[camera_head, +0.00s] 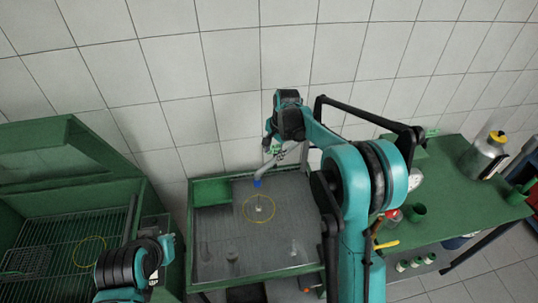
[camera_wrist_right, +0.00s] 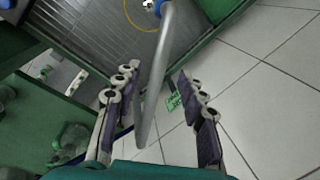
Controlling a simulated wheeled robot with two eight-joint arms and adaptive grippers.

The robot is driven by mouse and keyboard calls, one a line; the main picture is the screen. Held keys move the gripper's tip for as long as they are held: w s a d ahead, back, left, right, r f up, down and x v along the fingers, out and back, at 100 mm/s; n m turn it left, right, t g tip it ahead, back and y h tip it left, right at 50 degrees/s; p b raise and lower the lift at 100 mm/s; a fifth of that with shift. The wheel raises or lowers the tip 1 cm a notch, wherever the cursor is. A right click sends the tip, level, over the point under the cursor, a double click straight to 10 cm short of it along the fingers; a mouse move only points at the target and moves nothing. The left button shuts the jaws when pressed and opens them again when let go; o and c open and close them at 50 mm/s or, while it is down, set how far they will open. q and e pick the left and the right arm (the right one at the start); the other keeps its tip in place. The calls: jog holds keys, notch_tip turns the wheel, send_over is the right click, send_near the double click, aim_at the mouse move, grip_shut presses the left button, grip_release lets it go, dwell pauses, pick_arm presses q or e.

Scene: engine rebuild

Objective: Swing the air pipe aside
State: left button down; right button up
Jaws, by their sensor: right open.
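The air pipe is a grey curved tube with a blue tip; it shows in the head view (camera_head: 266,169) above the sink-like tray (camera_head: 205,262). In the right wrist view the pipe (camera_wrist_right: 152,90) runs up between the two finger sets. My right gripper (camera_head: 284,152) is at the pipe's upper part by the wall. It is open, with the pipe between its fingers (camera_wrist_right: 155,78) and gaps visible on both sides. Of my left arm only a dark ringed joint shows at the lower left of the head view; its gripper is not visible.
A green cabinet with a raised lid and wire grille (camera_head: 60,240) stands at the left. Tiled wall lies close behind the pipe.

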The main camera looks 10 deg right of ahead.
aim_at(271, 162)
jog(key=f, duration=0.3)
jog(key=w+f, duration=0.1)
jog(key=f, duration=0.1)
jog(key=shift+a+f, duration=0.15)
jog(key=shift+a, duration=0.15)
jog(key=shift+f, duration=0.25)
grip_shut()
